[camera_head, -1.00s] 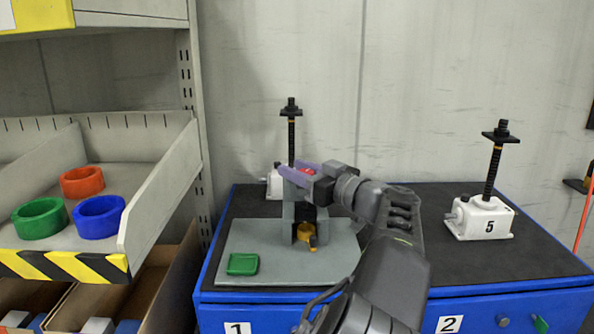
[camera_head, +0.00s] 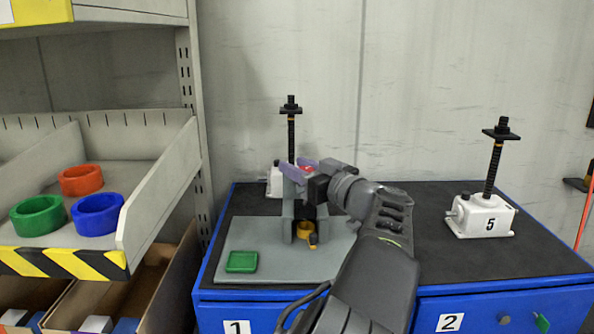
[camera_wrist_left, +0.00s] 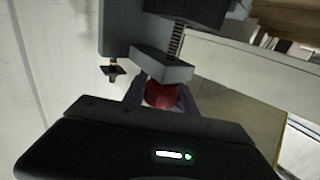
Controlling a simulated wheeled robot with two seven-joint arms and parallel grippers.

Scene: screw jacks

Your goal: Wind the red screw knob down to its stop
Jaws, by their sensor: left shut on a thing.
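The red screw knob (camera_head: 307,169) sits at the top of a grey upright stand (camera_head: 289,196) on a grey base plate. Only a small part of it shows between my purple fingers in the head view. In the left wrist view the red knob (camera_wrist_left: 160,95) shows below a grey block and a threaded rod (camera_wrist_left: 177,40). My left gripper (camera_head: 303,168) is shut on the knob, reaching in from the right side. My right gripper is not in view.
A green square pad (camera_head: 242,262) and a yellow-orange ring part (camera_head: 306,231) are at the grey plate (camera_head: 275,268). A white screw jack (camera_head: 275,181) stands behind; another, marked 5 (camera_head: 484,216), stands right. A shelf with coloured rings (camera_head: 97,214) is left. The bench is clear between my arm and jack 5.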

